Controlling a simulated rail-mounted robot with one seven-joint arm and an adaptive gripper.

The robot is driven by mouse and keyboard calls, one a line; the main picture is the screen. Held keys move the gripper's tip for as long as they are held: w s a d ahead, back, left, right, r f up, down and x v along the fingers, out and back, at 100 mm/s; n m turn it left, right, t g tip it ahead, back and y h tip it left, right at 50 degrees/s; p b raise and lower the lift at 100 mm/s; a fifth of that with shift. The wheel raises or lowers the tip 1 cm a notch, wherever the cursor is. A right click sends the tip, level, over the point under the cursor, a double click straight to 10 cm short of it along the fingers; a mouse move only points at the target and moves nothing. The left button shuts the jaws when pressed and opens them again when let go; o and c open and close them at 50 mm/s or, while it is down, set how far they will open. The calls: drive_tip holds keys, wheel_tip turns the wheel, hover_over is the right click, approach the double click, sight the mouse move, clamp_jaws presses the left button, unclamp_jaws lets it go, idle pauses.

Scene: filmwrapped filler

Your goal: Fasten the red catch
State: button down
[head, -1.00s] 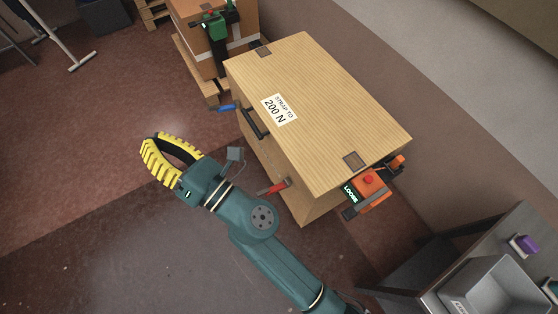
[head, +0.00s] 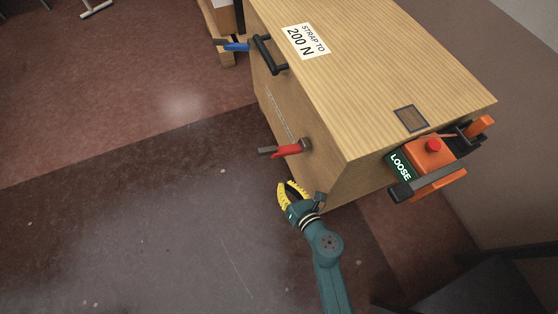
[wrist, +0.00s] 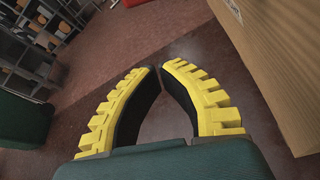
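The red catch (head: 290,149) sticks out from the near long side of the wooden crate (head: 400,60). It has a red lever arm and a dark grey end pointing left, away from the crate. The crate's side (wrist: 275,60) shows at the right there.
A blue catch (head: 236,45) and a black handle (head: 268,55) project from the same side. An orange strap tool (head: 432,156) with a red button and a "LOOSE" display (head: 400,166) sits at the crate's end. The floor left of my gripper is clear.

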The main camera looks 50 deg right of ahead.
sight(286, 150)
drive_tip(key=w+d+r+b, duration=0.1)
drive_tip(key=w+d, duration=0.3)
drive_tip(key=w, duration=0.4)
drive_tip(key=shift+d+b, duration=0.15)
drive_tip(key=shift+b, duration=0.2)
drive_tip(key=shift+r, duration=0.15)
